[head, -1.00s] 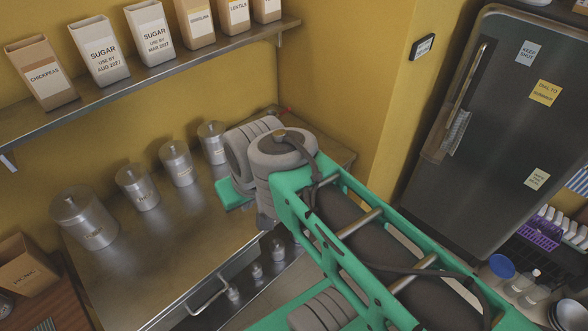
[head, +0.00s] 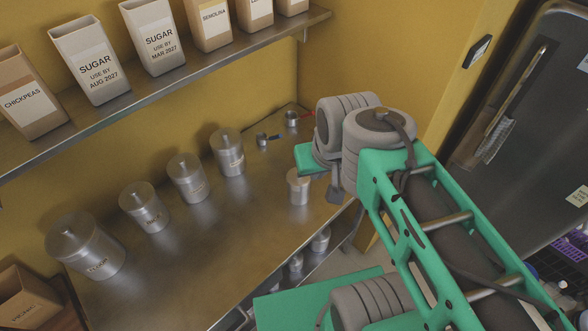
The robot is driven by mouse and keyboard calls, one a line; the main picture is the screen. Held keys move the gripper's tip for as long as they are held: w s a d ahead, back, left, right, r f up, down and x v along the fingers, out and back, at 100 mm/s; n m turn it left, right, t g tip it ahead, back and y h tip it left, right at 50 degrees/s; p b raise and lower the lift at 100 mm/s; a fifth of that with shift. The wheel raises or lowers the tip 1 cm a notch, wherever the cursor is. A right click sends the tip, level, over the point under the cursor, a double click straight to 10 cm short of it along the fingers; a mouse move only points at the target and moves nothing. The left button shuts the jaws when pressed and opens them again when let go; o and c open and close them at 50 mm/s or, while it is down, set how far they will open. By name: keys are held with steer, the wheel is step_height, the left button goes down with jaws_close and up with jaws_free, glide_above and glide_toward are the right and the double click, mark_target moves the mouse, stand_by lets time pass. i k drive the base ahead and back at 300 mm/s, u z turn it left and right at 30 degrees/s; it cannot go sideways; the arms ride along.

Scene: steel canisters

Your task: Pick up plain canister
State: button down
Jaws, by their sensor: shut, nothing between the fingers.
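A small steel canister (head: 299,187) with no label that I can make out stands upright near the counter's right front edge. My gripper (head: 335,194) hangs just right of it, pointing down, partly hidden by my wrist. It is shut and empty; I cannot tell whether it touches the canister. Labelled steel canisters stand in a row along the back: a large one (head: 86,246) at left, then a second (head: 145,207), a third (head: 189,178) and a fourth (head: 228,152).
The steel counter (head: 190,250) is clear between the row and the front edge. Small items (head: 264,140) lie at the back corner. A shelf of cartons (head: 90,62) overhangs the wall side. More small canisters (head: 320,240) stand below the counter. A dark fridge (head: 535,120) is at right.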

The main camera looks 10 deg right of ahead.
mark_target(296, 197)
steer(key=u, duration=2.75)
steer(key=k, duration=1.1)
steer(key=u, duration=0.35)
